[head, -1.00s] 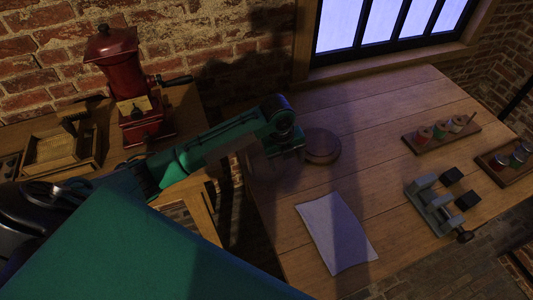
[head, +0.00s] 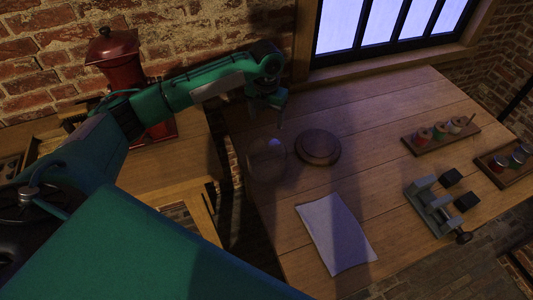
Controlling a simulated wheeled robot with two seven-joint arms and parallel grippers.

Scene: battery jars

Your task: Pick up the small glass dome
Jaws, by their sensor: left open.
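The small glass dome (head: 267,160) is a clear, faint rounded shape standing on the wooden table near its left edge. It is just left of a round dark wooden base (head: 318,147). My left gripper (head: 277,118) points down behind the dome in the head view, clear of it and apart from it. It is open, with nothing visible between its fingers. My right gripper is not in the picture.
A white sheet of paper (head: 336,233) lies in front. A spool rack (head: 441,134), a grey clamp-like device (head: 437,206) and two black blocks (head: 451,177) are on the right. A red grinder (head: 116,62) stands on the left bench. The middle of the table is clear.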

